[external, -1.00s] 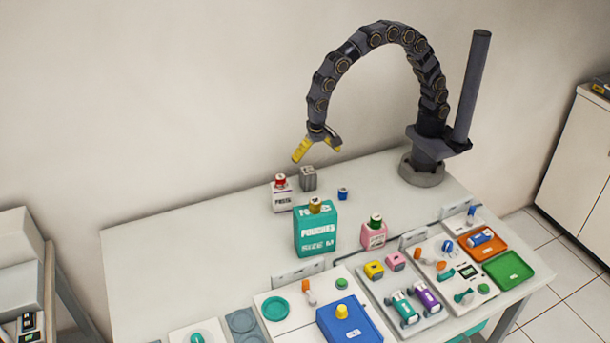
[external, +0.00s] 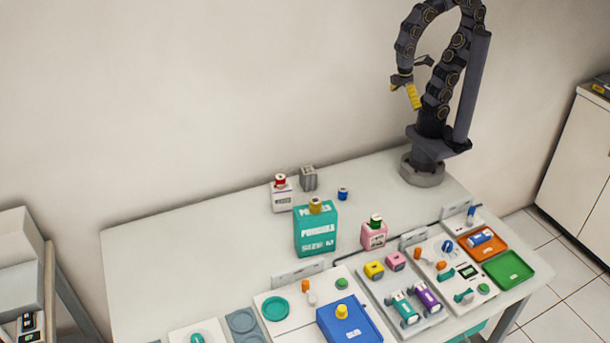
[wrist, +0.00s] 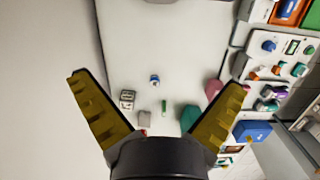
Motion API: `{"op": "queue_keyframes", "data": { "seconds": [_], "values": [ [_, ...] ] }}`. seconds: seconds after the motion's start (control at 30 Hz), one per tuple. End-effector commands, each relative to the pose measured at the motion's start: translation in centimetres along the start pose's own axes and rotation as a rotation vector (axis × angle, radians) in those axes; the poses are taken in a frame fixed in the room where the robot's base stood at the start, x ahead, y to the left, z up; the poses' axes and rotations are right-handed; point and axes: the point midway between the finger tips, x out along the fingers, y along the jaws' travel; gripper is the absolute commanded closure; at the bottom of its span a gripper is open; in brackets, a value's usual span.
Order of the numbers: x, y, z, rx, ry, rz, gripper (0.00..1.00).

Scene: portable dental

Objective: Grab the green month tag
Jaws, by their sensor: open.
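A small green tag-like piece (external: 376,219) stands on top of a pink box (external: 374,237) in the external view. In the wrist view a short, thin green strip (wrist: 164,106) lies on the table, near the teal box (wrist: 190,117); I cannot tell which of these is the month tag, as no lettering is legible. My gripper (external: 420,84) is high above the table near my base, well apart from both. In the wrist view my gripper (wrist: 160,80) has its yellow fingers spread wide, with nothing between them. The strip is not seen in the external view.
The teal box (external: 316,232), a white box (external: 283,197), a grey block (external: 309,179) and a blue cube (external: 343,194) stand on the white table (external: 170,240). The table's left part is clear.

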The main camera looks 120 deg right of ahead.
Motion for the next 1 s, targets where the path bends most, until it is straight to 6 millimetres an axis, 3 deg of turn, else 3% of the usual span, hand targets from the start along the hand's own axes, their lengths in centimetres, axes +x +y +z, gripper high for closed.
{"op": "queue_keyframes", "data": {
  "seconds": [0.1,0.47,0.5,0.57,0.87,1.0],
  "values": [
    [0.2,0.1,0.9,-0.043,-0.002,-0.001,0.00],
    [0.3,0.1,0.9,-0.049,-0.004,-0.001,0.00],
    [0.2,0.1,0.9,-0.049,-0.004,-0.001,0.04],
    [0.2,0.1,0.9,-0.049,-0.004,-0.001,0.27],
    [0.2,0.1,0.9,-0.049,-0.004,0.000,0.27],
    [0.2,-0.1,-0.5,-0.107,-0.005,0.001,0.27]
  ]
}}
